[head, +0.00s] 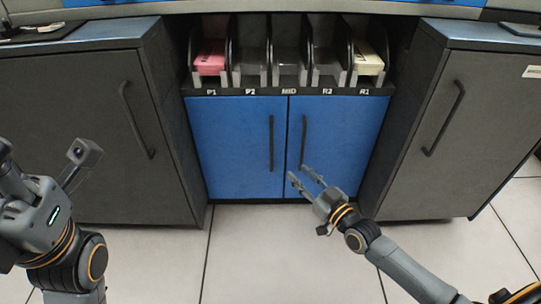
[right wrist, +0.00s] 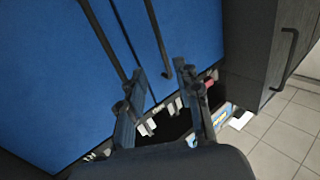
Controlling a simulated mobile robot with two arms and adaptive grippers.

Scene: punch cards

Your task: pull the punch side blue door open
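Two blue doors stand side by side under the slot rack. The left blue door (head: 232,150), below the P1 and P2 labels, is shut, with a dark vertical handle (head: 271,143) near the centre seam. The right blue door (head: 345,140) is also shut, and its handle (head: 304,140) is just across the seam. My right gripper (head: 298,172) is open and empty in front of the doors' lower part, near the right handle's lower end. Its spread fingers also show in the right wrist view (right wrist: 158,72). My left gripper (head: 75,175) is far left; its fingers are unclear.
The slot rack (head: 290,90) above holds pink cards (head: 210,58) at P1 and pale cards (head: 368,57) at R1. Dark cabinets stand at the left (head: 80,130) and right (head: 425,120). The tiled floor (head: 270,245) before the doors is clear apart from my right arm.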

